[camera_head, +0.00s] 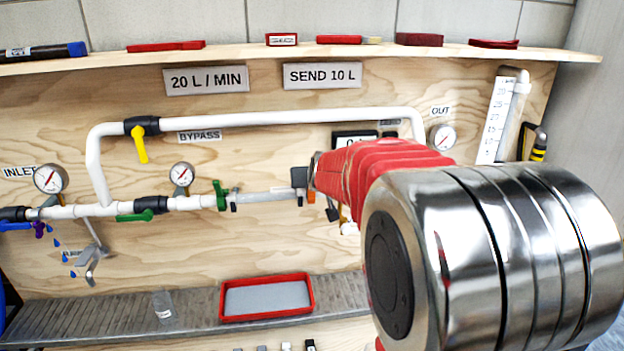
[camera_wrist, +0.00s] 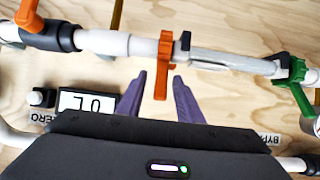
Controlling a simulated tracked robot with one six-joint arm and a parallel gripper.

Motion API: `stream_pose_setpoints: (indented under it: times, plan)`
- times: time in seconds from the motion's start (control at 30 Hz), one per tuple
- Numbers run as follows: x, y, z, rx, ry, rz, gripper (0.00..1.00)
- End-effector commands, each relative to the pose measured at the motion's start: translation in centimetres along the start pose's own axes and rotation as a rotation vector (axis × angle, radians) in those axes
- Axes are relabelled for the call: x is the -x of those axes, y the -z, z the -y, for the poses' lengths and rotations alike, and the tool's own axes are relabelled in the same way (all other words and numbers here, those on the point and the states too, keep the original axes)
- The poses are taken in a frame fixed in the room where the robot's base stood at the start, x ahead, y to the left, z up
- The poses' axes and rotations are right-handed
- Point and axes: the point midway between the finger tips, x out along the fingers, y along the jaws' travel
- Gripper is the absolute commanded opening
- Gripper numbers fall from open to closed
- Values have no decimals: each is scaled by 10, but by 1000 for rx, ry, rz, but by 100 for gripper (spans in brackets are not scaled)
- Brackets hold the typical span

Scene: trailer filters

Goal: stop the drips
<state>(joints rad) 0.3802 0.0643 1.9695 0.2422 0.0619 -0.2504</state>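Blue drops (camera_head: 65,258) hang in the air below the left end of the white pipe, near the inlet gauge (camera_head: 49,179) and a small purple handle (camera_head: 39,229). Which joint they come from is unclear. My gripper (camera_wrist: 159,78) has two purple fingers, spread apart and empty. An orange valve handle (camera_wrist: 162,68) on the pipe shows between the fingertips, with a gap on both sides. A green handle (camera_wrist: 298,92) is to its right in the wrist view; the inline green handle (camera_head: 220,195) shows in the head view. My arm hides most of the gripper in the head view.
A yellow handle (camera_head: 139,145) sits on the bypass pipe. A grey tap (camera_head: 90,263) is below the left pipe. A red tray (camera_head: 267,297) and a clear container (camera_head: 163,306) stand on the metal ledge. A digital display (camera_wrist: 88,103) is close beside my left finger.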

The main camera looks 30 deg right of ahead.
Motion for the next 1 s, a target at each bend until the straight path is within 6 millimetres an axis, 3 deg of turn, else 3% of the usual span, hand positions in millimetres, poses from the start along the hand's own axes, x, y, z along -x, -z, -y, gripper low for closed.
stream_pose_setpoints:
  times: [0.27,1.0]
  plan:
    - [13,1,1,2,2,-2,33]
    - [100,0,2,2,2,-2,33]
